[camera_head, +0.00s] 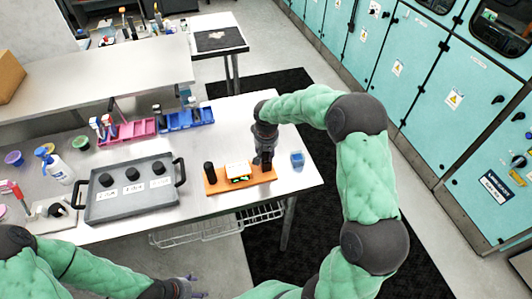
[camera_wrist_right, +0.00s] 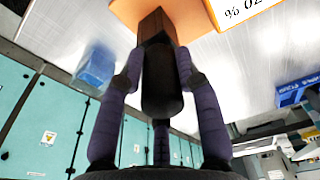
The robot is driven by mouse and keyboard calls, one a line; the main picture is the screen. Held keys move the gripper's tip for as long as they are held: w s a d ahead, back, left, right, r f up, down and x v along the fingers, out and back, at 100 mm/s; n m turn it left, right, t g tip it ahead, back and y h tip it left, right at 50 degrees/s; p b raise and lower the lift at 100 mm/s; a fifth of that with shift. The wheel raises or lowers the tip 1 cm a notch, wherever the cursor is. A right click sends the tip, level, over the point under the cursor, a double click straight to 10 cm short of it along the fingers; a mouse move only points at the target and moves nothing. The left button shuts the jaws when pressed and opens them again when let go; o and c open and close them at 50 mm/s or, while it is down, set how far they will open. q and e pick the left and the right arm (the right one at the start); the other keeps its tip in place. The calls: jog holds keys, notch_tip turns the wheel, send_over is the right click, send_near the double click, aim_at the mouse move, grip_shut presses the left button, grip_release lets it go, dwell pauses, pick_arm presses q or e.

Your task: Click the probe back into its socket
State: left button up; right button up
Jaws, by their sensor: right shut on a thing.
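The orange base (camera_head: 213,187) lies on the white table, with a white meter (camera_head: 238,172) with a green display at its middle and a black upright post (camera_head: 210,172) at its left end. My right gripper (camera_head: 262,158) points down over the base's right end. In the right wrist view its purple fingers are shut on the dark probe (camera_wrist_right: 160,85). A brown block-like part at the probe's far end overlaps the orange base (camera_wrist_right: 190,15); I cannot tell whether it is seated in a socket. My left gripper (camera_head: 188,289) is at the bottom edge, its fingers unclear.
A small blue box (camera_head: 297,159) stands right of the base, near the table edge; it also shows in the right wrist view (camera_wrist_right: 96,66). A grey tray (camera_head: 110,210) with black knobs lies to the left. Pink (camera_head: 135,130) and blue (camera_head: 190,120) racks stand behind.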

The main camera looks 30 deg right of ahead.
jog(key=shift+f+b, duration=0.3)
jog(key=shift+f, duration=0.1)
grip_shut()
jog(key=o, duration=1.8)
grip_release()
jog(key=shift+r, duration=0.1)
jog(key=shift+r+p, duration=2.6)
jog(key=shift+r, duration=1.85)
jog(key=shift+f, duration=0.1)
